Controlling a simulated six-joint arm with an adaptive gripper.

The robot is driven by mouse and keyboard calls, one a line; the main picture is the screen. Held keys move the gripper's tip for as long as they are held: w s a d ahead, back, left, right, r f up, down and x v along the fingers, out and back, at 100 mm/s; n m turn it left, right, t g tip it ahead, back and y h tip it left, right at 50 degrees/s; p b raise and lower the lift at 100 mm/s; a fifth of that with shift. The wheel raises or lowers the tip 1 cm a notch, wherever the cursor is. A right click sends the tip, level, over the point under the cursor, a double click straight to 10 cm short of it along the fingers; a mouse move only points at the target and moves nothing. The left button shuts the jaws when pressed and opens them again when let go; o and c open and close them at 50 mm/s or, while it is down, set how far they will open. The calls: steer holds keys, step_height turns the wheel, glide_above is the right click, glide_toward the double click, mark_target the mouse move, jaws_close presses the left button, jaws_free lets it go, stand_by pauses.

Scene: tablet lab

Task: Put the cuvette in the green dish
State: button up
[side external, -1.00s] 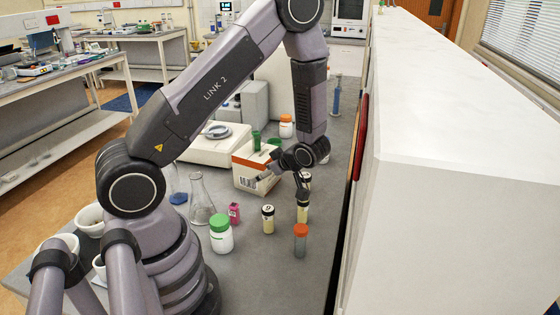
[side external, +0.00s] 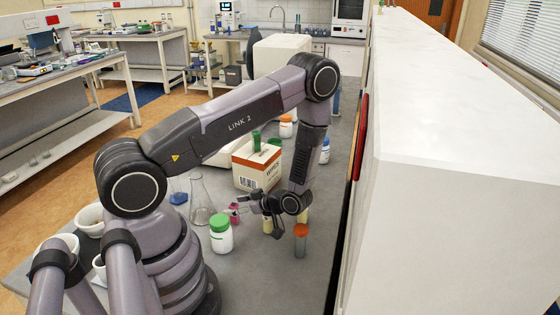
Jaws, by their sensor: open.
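I cannot make out a cuvette in the side view; it may be hidden or too small to tell. No green dish can be clearly picked out either. My gripper (side external: 262,213) is open and low over the bench, close to a pink item (side external: 234,213) and in front of the cream vials. One cream vial (side external: 267,227) is partly covered by the gripper. A second cream vial (side external: 304,215) shows only in part behind my wrist. I see nothing held between the fingers.
A white jar with a green lid (side external: 221,234) stands left of the gripper, and an orange-capped vial (side external: 300,241) to its right. A glass flask (side external: 199,200) and a carton (side external: 256,168) stand behind.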

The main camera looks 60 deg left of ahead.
steer(key=shift+a, duration=0.1)
jaws_close()
stand_by(0.3)
